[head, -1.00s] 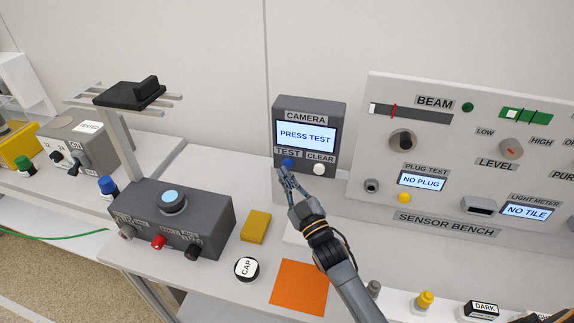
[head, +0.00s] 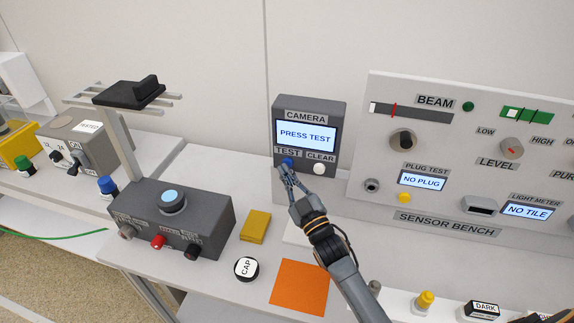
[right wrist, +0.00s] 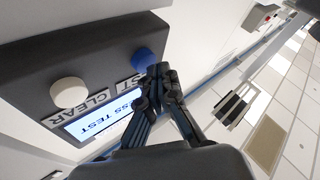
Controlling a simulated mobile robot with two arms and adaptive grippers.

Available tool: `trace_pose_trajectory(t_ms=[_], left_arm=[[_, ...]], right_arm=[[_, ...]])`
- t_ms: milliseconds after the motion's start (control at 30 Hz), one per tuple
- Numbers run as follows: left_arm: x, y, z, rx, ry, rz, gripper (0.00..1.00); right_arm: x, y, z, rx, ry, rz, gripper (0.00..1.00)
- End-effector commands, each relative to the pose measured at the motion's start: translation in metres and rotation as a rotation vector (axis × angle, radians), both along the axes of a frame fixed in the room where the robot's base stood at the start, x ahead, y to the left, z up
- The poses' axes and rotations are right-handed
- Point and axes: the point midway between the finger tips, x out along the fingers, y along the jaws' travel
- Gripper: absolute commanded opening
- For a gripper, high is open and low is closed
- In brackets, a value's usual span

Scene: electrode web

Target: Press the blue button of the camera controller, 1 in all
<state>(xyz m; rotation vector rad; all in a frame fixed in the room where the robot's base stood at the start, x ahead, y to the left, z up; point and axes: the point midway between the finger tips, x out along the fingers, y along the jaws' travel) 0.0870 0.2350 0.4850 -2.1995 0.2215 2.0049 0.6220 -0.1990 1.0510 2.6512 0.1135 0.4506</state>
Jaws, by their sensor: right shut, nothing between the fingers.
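The camera controller (head: 309,110) is a dark grey box at the back of the bench, its screen (head: 305,136) reading PRESS TEST. Its blue button (head: 287,162), labelled TEST, sits below the screen at left; a white CLEAR button (head: 319,169) is to its right. My right gripper (head: 285,170) is shut and empty, its tips at or just in front of the blue button. In the right wrist view the fingertips (right wrist: 157,72) overlap the edge of the blue button (right wrist: 147,60); I cannot tell whether they touch it. My left gripper is not in view.
The sensor bench panel (head: 447,226) stands right of the controller. A grey box with a round light-blue top button (head: 173,198), a yellow block (head: 256,226), a CAP disc (head: 246,268) and an orange square (head: 299,287) lie to the left and front.

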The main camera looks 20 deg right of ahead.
Motion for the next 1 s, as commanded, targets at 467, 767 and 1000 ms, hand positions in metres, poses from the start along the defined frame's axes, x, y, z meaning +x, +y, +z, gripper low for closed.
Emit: trace_pose_trajectory(t_ms=[467, 767, 1000], left_arm=[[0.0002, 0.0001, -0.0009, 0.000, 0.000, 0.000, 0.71], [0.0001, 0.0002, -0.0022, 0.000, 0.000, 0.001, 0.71], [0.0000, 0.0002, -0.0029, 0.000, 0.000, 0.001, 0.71]], right_arm=[[0.0020, -0.0012, 0.0000, 0.000, 0.000, 0.000, 0.00], [0.0051, -0.0032, -0.0001, 0.001, 0.000, 0.000, 0.00], [0.0071, -0.0047, -0.0003, 0.001, 0.001, 0.000, 0.00]])
